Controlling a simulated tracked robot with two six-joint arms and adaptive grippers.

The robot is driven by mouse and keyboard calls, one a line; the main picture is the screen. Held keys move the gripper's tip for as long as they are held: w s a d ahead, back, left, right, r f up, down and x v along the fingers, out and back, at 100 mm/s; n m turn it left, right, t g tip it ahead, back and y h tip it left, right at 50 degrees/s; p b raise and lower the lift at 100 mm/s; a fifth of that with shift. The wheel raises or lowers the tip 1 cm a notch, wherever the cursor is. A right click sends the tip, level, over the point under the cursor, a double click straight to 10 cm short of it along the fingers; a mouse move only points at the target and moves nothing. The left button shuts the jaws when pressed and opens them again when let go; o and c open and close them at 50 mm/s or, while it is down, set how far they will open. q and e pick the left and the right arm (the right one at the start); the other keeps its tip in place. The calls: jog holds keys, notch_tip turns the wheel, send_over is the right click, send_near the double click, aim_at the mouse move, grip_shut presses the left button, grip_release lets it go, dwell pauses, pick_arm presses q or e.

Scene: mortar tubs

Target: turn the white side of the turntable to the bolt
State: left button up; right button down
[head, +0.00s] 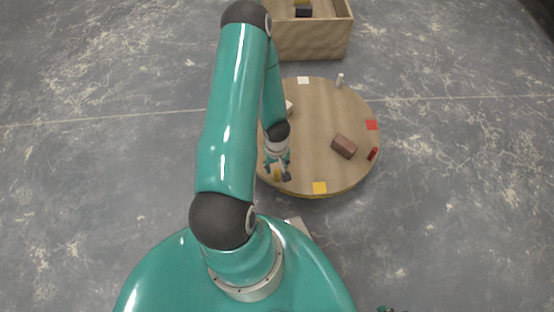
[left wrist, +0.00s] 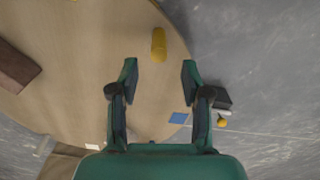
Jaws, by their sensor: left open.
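The turntable (head: 318,115) is a round wooden disc with coloured patches at its rim: white (head: 303,80), red (head: 371,125) and yellow (head: 319,187). A blue patch (left wrist: 179,118) shows in the left wrist view. My left gripper (head: 277,170) is open over the near left rim. A yellow peg (left wrist: 158,45) stands just beyond its fingertips, roughly in line with the gap, not gripped. A dark block (left wrist: 222,98) with a yellow knob (left wrist: 222,123) sits off the rim near the blue patch; I cannot tell if it is the bolt. My arm hides that area in the head view.
A brown block (head: 343,146), a red peg (head: 373,153) and a white peg (head: 340,80) are on the disc. A wooden crate (head: 311,40) holding small items stands behind it. The floor to the right is clear. Only an unclear bit of dark teal shows at the bottom edge.

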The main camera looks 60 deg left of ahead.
pick_arm(q)
notch_tip(320, 180, down, 9)
jog(key=b, duration=0.3)
jog(key=shift+f+b, duration=0.2)
jog(key=shift+b, duration=0.1)
jog(key=shift+c, duration=0.3)
grip_shut()
jog(key=shift+d, duration=0.25)
